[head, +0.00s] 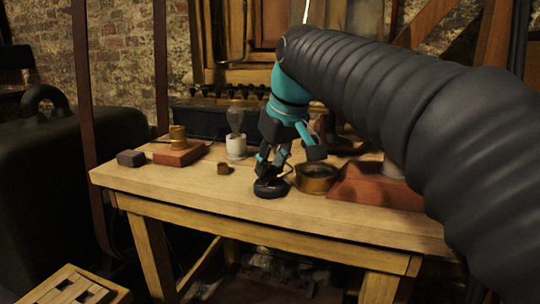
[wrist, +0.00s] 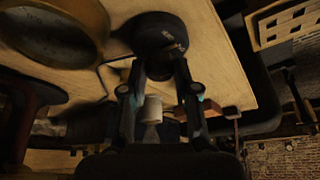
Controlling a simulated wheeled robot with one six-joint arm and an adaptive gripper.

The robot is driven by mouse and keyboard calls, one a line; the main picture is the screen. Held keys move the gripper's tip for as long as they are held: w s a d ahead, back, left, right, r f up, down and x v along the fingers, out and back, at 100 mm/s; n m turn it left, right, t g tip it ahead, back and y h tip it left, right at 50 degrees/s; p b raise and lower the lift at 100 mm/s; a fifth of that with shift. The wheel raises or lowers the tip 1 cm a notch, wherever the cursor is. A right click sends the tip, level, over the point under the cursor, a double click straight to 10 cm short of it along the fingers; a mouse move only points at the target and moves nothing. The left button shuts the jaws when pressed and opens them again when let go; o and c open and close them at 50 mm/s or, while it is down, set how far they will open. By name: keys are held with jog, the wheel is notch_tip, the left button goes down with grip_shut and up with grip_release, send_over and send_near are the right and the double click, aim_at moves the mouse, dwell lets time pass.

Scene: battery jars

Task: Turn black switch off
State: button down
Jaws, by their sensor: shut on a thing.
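The black switch (head: 270,188) is a round black piece on the tabletop near the table's front edge, with a cord running from it. My gripper (head: 271,168) points down at it from above, shut on its upper part. In the wrist view, the switch (wrist: 158,32) is at the top centre, with its narrower knob between the fingers of my gripper (wrist: 159,72). The fingers hide part of the knob, and I cannot tell its setting. A glass bulb (head: 236,118) in a white holder (head: 236,147) stands behind and to the left, and looks unlit.
The tabletop (head: 215,188) front left is clear.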

jog(key=n+p, duration=0.1)
jog(key=n, duration=0.1)
jog(key=n+g+y+p, duration=0.1)
jog(key=n, duration=0.2)
jog(key=shift+w+r+g+p, duration=0.1)
jog(key=shift+g+p, duration=0.2)
jog(key=shift+p, duration=0.1)
jog(key=shift+d+n+g+y+p, duration=0.15)
jog(key=shift+n+g+p, duration=0.3)
jog(key=shift+n, duration=0.75)
jog(key=shift+a+n+g+y+p, duration=0.1)
jog(key=shift+n+g+y+p, duration=0.3)
jog(key=shift+n, duration=0.8)
jog(key=c, duration=0.9)
grip_release()
jog(key=shift+o, duration=0.2)
jog(key=v, duration=1.1)
jog(key=shift+r, duration=0.4)
jog(key=shift+d, duration=0.15)
